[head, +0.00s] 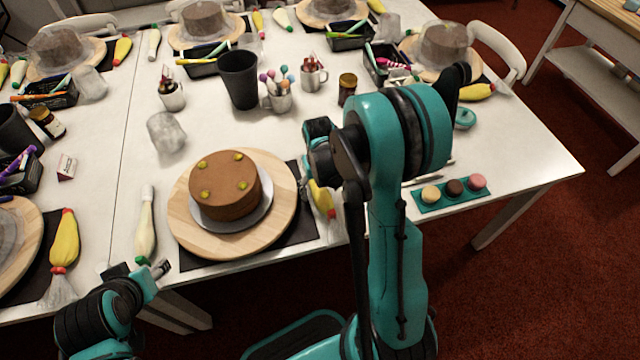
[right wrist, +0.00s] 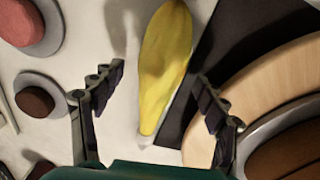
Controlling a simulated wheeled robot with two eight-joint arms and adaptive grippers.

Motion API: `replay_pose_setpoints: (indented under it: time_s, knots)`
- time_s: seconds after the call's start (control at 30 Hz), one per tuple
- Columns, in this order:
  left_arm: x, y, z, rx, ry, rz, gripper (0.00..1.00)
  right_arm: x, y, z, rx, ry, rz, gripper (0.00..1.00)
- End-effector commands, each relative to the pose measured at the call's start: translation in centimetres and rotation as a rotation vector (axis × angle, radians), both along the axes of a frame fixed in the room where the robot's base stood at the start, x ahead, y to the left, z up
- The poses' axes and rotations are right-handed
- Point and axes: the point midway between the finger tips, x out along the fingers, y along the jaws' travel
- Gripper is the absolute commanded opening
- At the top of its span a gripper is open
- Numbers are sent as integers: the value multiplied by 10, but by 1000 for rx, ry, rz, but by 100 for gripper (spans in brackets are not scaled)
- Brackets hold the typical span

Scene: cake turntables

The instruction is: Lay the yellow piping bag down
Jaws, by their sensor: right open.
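The yellow piping bag (head: 321,198) lies on the white table just right of the cake turntable, largely hidden behind my right arm. In the right wrist view the bag (right wrist: 165,65) lies lengthwise between the fingers of my right gripper (right wrist: 158,80), its pale end toward me. The fingers are open and apart from the bag, with a gap on both sides. The bag lies along the edge of the dark mat (right wrist: 210,62). My left gripper (head: 140,275) is low at the table's front edge; its finger opening is unclear.
A chocolate cake (head: 225,187) with yellow dots stands on the wooden turntable (head: 190,235). A pale piping bag (head: 146,230) lies left of it. A teal tray (head: 449,194) with three round treats is at right. Mugs and a black cup (head: 240,80) stand behind.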

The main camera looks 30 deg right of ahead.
Motion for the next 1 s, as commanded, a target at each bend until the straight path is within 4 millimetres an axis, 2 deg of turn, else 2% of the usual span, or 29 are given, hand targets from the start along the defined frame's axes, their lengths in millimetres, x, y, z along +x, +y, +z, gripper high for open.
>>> replay_pose_setpoints:
  time_s: [0.17,0.4,0.6,0.73,1.0]
  knots:
    - [0,0,0,0,0,0,50,-1,1,24,0,0,0,74]
    - [0,0,0,0,0,0,50,-1,2,77,0,0,0,74]
    - [0,0,0,0,0,0,50,-1,3,108,0,0,0,74]
    - [0,0,0,0,0,0,50,-1,3,116,0,0,0,74]
    - [0,0,0,0,0,0,50,-2,4,120,-1,-5,2,74]
